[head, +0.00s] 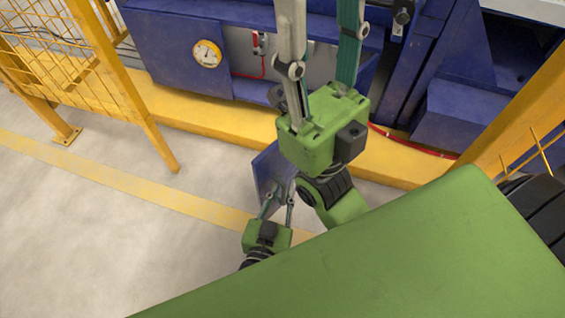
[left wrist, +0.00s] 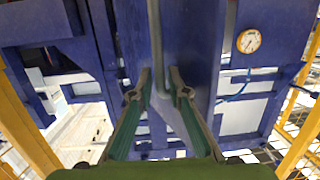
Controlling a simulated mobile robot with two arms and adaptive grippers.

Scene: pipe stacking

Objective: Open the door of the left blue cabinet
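The blue cabinet door (head: 270,176) stands out from the blue cabinet in the head view, turned nearly edge-on. In the left wrist view the door (left wrist: 198,40) carries an upright bar handle (left wrist: 161,45). My left gripper (head: 281,202) is low at the door panel. In the left wrist view its fingers (left wrist: 159,84) are apart, with the handle's end between them; a firm grip does not show. My right gripper (head: 322,50) is large in the head view, its fingers apart and pointing up, with nothing visible between them. Its fingertips are cut off at the top edge.
The cabinet front (head: 172,52) has a round gauge (head: 207,53) and a red hose. A yellow mesh fence (head: 75,60) stands at the left and a yellow frame (head: 525,125) at the right. A yellow kerb (head: 205,117) runs along the machine. The grey floor (head: 85,215) at the left is clear.

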